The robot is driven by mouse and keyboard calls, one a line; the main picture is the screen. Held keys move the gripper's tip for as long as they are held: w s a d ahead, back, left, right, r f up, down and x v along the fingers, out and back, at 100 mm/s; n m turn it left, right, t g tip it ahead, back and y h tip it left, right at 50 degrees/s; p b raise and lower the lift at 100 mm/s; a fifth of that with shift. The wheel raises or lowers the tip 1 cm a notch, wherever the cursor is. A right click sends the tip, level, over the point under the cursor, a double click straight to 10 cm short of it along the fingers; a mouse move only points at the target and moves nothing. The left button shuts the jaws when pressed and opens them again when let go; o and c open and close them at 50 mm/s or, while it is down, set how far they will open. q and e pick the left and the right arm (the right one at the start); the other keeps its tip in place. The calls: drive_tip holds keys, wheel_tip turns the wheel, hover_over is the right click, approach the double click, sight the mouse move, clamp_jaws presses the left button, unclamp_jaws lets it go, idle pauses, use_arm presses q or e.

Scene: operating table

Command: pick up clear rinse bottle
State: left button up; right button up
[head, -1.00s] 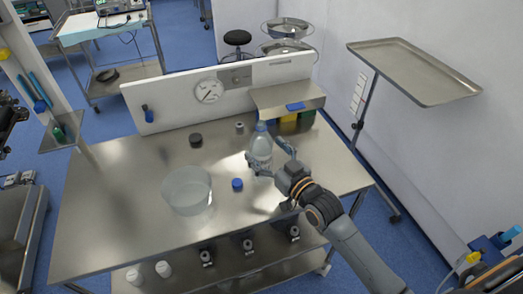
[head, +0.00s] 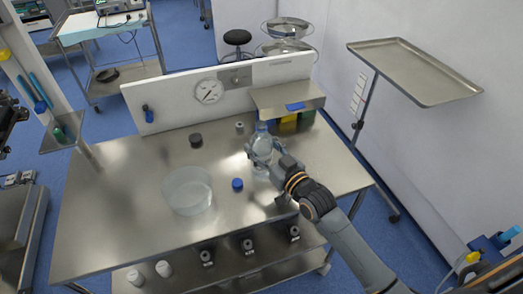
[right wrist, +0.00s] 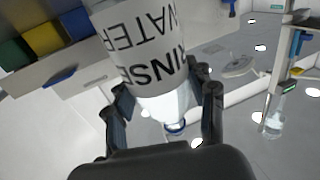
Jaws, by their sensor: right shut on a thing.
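I cannot tell whether the bottle's base touches the table. My left gripper is not in view.
A clear round basin (head: 188,191) stands left of the bottle. A blue cap (head: 237,184) and a dark round lid (head: 196,140) lie on the steel table (head: 120,205). A raised shelf (head: 280,97) with yellow and green bins is just behind the bottle.

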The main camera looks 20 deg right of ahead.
drive_tip(key=shift+r, duration=0.35)
drive_tip(key=shift+r, duration=1)
drive_tip(key=s+a+r+p, duration=0.1)
drive_tip(key=s+r, duration=0.9)
drive_tip(key=s, duration=0.3)
drive_tip(key=shift+s+a+r, duration=0.2)
drive_tip(key=shift+s+a, duration=0.1)
drive_tip(key=shift+s, duration=0.15)
